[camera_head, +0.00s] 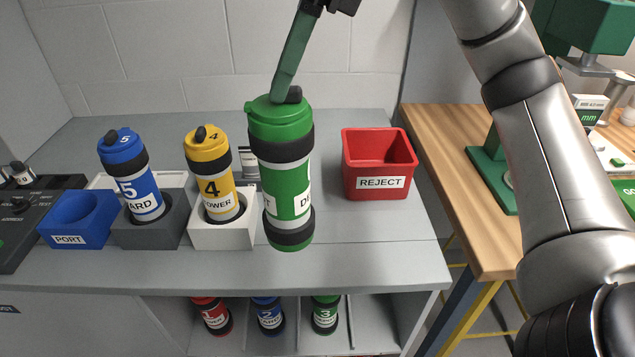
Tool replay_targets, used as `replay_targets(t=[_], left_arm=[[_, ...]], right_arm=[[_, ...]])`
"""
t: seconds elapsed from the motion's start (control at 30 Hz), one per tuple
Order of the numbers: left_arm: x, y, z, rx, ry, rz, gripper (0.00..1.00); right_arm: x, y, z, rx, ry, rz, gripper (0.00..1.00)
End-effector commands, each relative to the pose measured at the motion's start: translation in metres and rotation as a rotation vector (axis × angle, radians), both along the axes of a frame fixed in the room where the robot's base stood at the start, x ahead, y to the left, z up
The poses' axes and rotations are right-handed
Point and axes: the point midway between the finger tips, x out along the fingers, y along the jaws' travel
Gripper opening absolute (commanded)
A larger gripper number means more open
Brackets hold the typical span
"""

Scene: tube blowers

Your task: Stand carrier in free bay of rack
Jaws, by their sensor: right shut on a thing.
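A green carrier (287,185) with black bands and a white label hangs upright, slightly tilted, in front of the grey bench. My right gripper (284,92) is shut on the top of this carrier; one green finger shows. Under the bench top is an open rack (350,345) with upright dividers. A red carrier (212,316), a blue carrier (268,316) and a green carrier marked 3 (325,314) stand in it. The bay right of the green one looks empty. The lower part of the rack is cut off. My left gripper is out of view.
On the bench stand a blue PORT holder (76,222), a blue carrier 5 (138,180) in a dark grey holder, a yellow carrier 4 (212,180) in a white holder, and a red REJECT bin (377,160). A wooden table (450,150) is at right.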

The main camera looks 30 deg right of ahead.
Motion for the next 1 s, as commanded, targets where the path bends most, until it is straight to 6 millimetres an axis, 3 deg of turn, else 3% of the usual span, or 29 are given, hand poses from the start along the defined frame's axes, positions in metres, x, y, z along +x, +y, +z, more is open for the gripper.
replay_targets(t=[0.4, 0.53, 0.87, 1.0], left_arm=[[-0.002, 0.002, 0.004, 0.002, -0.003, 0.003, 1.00], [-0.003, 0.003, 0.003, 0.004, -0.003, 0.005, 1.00], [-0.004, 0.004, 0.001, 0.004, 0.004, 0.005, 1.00], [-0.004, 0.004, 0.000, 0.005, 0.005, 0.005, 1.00]], right_arm=[[0.051, -0.074, -0.045, 0.003, 0.003, -0.007, 0.00], [0.059, -0.086, -0.064, 0.002, 0.001, -0.005, 0.00], [0.071, -0.102, -0.086, 0.001, 0.000, -0.004, 0.00], [0.075, -0.109, -0.108, 0.000, 0.001, -0.002, 0.00]])
